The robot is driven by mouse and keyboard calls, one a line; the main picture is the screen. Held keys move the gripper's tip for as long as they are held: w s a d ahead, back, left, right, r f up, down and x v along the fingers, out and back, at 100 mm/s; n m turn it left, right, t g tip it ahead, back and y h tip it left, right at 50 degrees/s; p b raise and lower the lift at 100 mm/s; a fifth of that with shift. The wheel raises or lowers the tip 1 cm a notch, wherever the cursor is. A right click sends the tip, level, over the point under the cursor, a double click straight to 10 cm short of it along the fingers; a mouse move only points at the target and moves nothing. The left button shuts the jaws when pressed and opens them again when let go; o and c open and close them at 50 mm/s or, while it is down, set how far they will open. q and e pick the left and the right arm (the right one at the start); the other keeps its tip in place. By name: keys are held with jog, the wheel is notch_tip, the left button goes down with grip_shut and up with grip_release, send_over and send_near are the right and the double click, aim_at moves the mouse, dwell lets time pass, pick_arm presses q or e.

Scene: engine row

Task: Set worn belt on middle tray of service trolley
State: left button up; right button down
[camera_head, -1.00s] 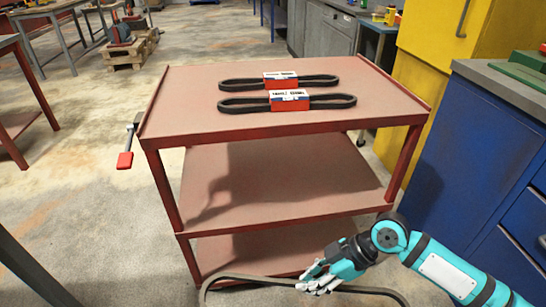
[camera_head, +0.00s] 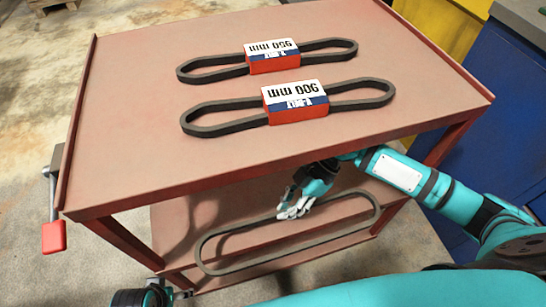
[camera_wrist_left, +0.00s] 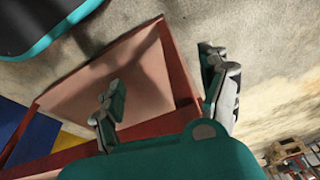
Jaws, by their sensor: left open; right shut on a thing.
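The worn belt (camera_head: 232,229) is a dark, plain loop in the head view. It lies over the middle tray (camera_head: 180,215) of the red service trolley, below the top tray. My right gripper (camera_head: 292,212) is shut on the belt's far strand. I cannot tell whether the belt touches the tray or hangs just above it. The top tray hides the back of the middle tray. In the left wrist view my left gripper (camera_wrist_left: 165,100) is open and empty, with part of the trolley (camera_wrist_left: 110,80) beyond its fingers.
Two boxed belts lie on the top tray, a 950 mm one (camera_head: 272,56) and a 900 mm one (camera_head: 296,101). The top tray's front edge (camera_head: 260,163) overhangs my right wrist. Blue cabinets (camera_head: 500,90) stand at the right.

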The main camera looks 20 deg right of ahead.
jog(key=w+b, duration=0.1)
jog(key=w, duration=0.3)
jog(key=w+d, duration=0.1)
jog(key=w, duration=0.3)
jog(key=w+d+f+b, duration=0.1)
jog(key=w, duration=0.3)
jog(key=shift+w+f+b, duration=0.1)
jog(key=shift+w+b, duration=0.15)
jog(key=shift+b, duration=0.05)
jog(key=shift+w, duration=0.55)
notch_tip(320, 180, down, 4)
jog(key=shift+r+b, duration=0.2)
jog(key=shift+b, duration=0.4)
pick_arm(q)
jog(key=v, duration=0.7)
jog(key=shift+t, duration=0.3)
jog(key=shift+a, duration=0.15)
pick_arm(e)
jog(key=shift+f+b, duration=0.35)
jog(key=shift+f, duration=0.25)
jog(key=c, duration=1.4)
grip_release()
pick_arm(q)
jog(key=shift+w+d+t, duration=0.15)
jog(key=shift+w+t, duration=0.1)
jog(key=shift+w, duration=0.25)
jog(key=shift+w+d+t, duration=0.15)
jog(key=shift+w+t, duration=0.1)
jog(key=shift+w, duration=0.25)
